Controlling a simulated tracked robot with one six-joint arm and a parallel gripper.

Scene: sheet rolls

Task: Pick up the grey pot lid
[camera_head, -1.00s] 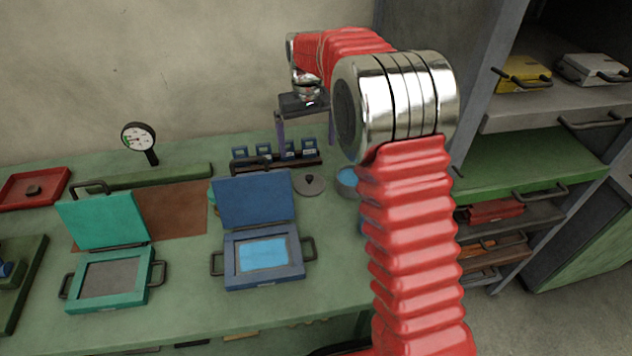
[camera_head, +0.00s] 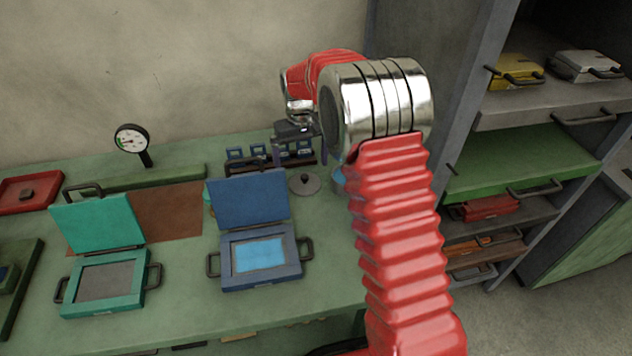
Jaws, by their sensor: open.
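The grey pot lid (camera_head: 304,185), round with a dark knob, lies flat on the green bench. It is behind and right of the blue case's raised cover. My gripper (camera_head: 301,160) is open and points down, its jaws spread wide. In the picture it shows just above and behind the lid; the exact height gap is hard to tell. Nothing shows held between the jaws.
A pot with blue contents (camera_head: 338,180) is mostly hidden by my arm, right of the lid. A rack of small blue blocks (camera_head: 235,154) stands behind. The open blue case (camera_head: 290,270) and teal case (camera_head: 130,297) sit in front. Shelves (camera_head: 530,160) stand right.

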